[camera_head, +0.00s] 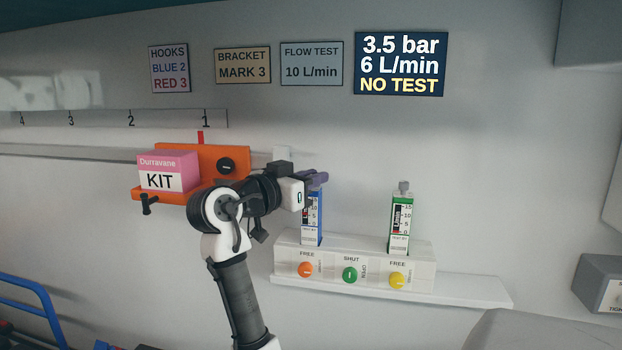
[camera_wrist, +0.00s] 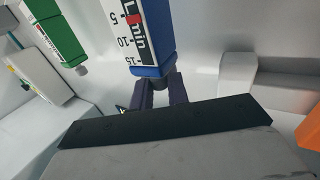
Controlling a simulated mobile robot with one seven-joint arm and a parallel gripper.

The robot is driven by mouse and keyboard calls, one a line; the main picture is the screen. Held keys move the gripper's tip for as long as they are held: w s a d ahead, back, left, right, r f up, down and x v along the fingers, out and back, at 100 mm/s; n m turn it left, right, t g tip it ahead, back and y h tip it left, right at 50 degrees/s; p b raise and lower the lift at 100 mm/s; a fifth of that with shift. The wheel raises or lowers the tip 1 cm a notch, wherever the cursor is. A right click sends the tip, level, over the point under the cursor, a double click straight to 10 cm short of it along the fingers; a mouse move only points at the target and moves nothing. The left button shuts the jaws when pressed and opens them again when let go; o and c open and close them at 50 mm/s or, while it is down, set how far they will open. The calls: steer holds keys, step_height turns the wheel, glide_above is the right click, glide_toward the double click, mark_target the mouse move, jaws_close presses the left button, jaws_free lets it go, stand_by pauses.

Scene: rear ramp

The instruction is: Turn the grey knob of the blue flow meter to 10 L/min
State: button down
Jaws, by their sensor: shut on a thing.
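The blue flow meter (camera_head: 312,228) stands upright on the white manifold block, with a white scale face. It shows upside down in the wrist view (camera_wrist: 152,40), with a red mark near the 5 on its scale. My gripper (camera_head: 317,178) is at the meter's top in the head view. In the wrist view its purple fingers are shut on the grey knob (camera_wrist: 158,80) at the meter's end; the knob is mostly hidden between them. The dark display (camera_head: 401,64) reads 3.5 bar, 6 L/min, NO TEST. A FLOW TEST sign (camera_head: 311,64) reads 10 L/min.
A green flow meter (camera_head: 400,224) with its own grey knob stands to the right. The manifold (camera_head: 290,264) carries orange, green and yellow knobs. An orange bracket (camera_head: 206,193) with a pink KIT box (camera_head: 168,172) is on the wall behind my arm, to the left.

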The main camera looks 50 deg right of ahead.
steer(key=m+g+y, duration=0.1)
steer(key=m+g, duration=0.1)
steer(key=g, duration=0.2)
steer(key=m+g+y+p, duration=0.1)
steer(key=m+g, duration=0.2)
steer(key=g, duration=0.1)
steer(key=shift+m, duration=0.3)
steer(key=shift+g+y, duration=0.4)
steer(key=shift+g, duration=0.1)
steer(key=c, duration=1.4)
jaws_free()
steer(key=b+v, duration=0.2)
steer(key=v, duration=0.5)
steer(key=shift+a, duration=0.25)
steer(key=shift+w, duration=0.1)
